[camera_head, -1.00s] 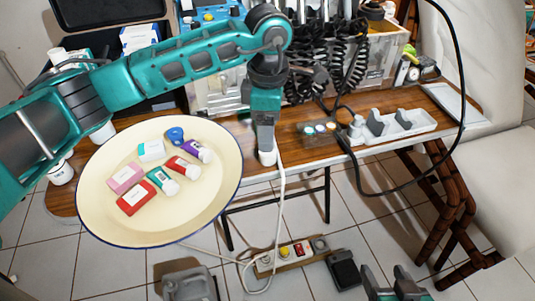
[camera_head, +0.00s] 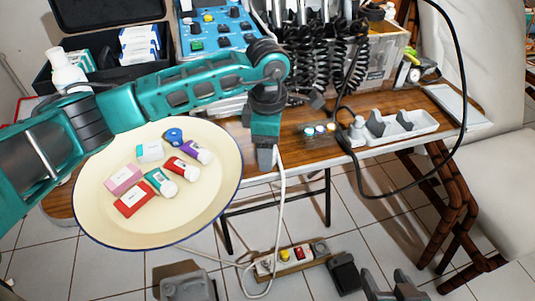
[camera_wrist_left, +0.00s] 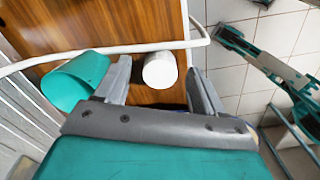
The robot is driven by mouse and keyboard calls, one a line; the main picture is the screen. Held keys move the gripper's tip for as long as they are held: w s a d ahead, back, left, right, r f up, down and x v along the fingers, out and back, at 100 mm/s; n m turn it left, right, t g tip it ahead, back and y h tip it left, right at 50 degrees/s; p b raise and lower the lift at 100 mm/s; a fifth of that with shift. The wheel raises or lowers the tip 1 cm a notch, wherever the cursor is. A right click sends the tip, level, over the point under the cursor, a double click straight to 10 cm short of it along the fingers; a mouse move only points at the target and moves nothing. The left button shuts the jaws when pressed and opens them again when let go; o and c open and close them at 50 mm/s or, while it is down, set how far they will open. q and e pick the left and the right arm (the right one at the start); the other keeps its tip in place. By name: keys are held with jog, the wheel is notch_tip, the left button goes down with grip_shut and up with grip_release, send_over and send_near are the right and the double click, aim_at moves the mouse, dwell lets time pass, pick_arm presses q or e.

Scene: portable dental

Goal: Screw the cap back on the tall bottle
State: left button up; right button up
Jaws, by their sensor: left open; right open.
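My left gripper (camera_head: 265,158) is over the front of the wooden table, right of the cream tray, fingers down. In the left wrist view it (camera_wrist_left: 160,90) is open. A white round-ended cylinder (camera_wrist_left: 160,70) is between and just beyond its fingers; I cannot tell whether it is the cap or the bottle top. A teal cylinder (camera_wrist_left: 78,80) lies beside the left finger in that view. A white bottle (camera_head: 66,70) stands behind my left arm at upper left; the arm hides its lower part. My right gripper (camera_head: 393,288) is open and empty at the bottom edge.
The cream tray (camera_head: 105,222) holds several small tubes and boxes. A white cable (camera_head: 279,210) hangs beside the left gripper. A grey-white holder (camera_head: 418,122) and small capped vials (camera_head: 320,129) are on the table's right part. A power strip (camera_head: 290,257) is on the floor.

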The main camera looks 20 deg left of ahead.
pick_arm(q)
jog(key=c, duration=1.1)
jog(key=shift+r, duration=0.15)
notch_tip(320, 180, up, 20)
jog(key=p, duration=0.3)
